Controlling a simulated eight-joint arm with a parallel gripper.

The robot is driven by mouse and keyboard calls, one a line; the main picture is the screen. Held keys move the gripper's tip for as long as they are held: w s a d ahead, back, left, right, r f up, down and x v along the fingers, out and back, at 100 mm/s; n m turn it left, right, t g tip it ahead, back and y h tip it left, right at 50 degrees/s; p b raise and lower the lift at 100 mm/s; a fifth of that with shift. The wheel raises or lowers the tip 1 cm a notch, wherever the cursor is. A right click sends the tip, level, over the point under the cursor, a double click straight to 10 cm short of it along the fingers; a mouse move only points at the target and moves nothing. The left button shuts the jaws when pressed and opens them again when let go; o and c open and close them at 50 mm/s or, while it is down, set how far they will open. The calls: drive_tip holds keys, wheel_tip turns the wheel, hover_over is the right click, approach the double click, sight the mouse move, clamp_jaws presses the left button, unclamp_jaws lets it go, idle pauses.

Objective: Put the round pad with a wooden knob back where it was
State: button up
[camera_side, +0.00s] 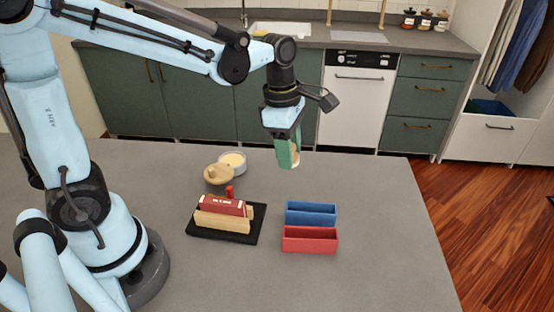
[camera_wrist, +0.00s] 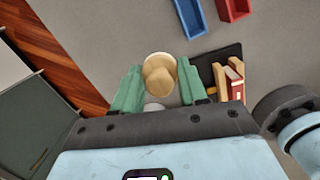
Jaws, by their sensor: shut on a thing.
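My gripper (camera_side: 288,150) is shut on the round pad and holds it in the air above the far part of the counter. In the wrist view the pad (camera_wrist: 161,58) is a cream disc with a wooden knob (camera_wrist: 158,78) between the green fingers. In the side view only a cream sliver of the pad (camera_side: 296,160) shows past the fingers. A small white dish (camera_side: 233,168) with a yellowish inside stands on the counter, left of and below my gripper. A round wooden piece (camera_side: 218,174) is in front of it.
A black tray (camera_side: 249,236) carries a wooden holder (camera_side: 222,220) with a red book (camera_side: 222,204); a small red thing (camera_side: 229,192) is behind it. A blue bin (camera_side: 311,215) and a red bin (camera_side: 310,244) stand to the right. The counter's right part is clear.

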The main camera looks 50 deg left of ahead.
hover_over(276, 169)
drive_tip(key=f, duration=0.6)
drive_tip(key=shift+s+a+f, duration=0.1)
drive_tip(key=shift+a+f, duration=0.15)
drive_tip(key=shift+a, duration=0.05)
drive_tip(key=shift+f, duration=1.95)
drive_tip(key=shift+f, duration=0.1)
drive_tip(key=o, duration=1.1)
